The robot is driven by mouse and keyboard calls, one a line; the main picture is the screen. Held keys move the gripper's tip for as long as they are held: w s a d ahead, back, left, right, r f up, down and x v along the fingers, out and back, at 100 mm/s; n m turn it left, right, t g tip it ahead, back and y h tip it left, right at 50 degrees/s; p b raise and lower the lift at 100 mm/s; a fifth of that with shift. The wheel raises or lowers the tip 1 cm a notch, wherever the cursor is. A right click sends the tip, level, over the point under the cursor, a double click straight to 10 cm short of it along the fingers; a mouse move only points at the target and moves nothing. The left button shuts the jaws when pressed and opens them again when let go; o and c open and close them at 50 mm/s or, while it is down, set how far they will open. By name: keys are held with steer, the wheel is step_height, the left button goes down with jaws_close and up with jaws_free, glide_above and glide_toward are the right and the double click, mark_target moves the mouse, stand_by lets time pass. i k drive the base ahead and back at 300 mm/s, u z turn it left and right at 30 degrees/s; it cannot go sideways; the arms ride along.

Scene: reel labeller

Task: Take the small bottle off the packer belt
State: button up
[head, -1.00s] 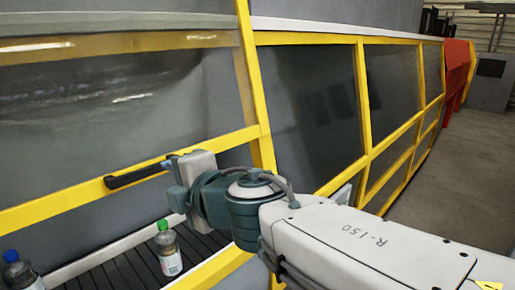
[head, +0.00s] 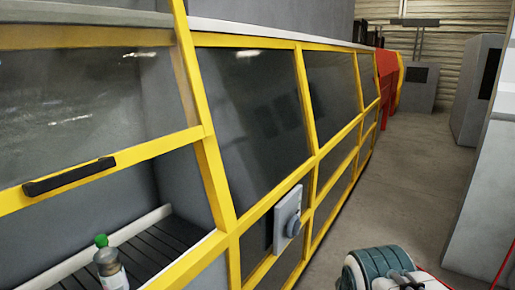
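A small bottle (head: 110,268) with a green cap stands upright at the bottom left of the head view. It is clear-grey with a pale label, and its base is cut off by the frame edge. It stands on the dark slatted packer belt (head: 165,243), inside the yellow-framed machine. My gripper is out of view. Only a teal and white part of my arm shows at the bottom right, well to the right of the bottle and outside the machine.
A yellow frame with glass panels (head: 250,95) runs along the machine. A black handle (head: 70,177) is on the panel above the belt opening. A grey box with a knob (head: 288,218) sticks out from the frame. Open floor (head: 400,165) lies to the right.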

mark_target(111, 272)
steer(key=u, duration=1.65)
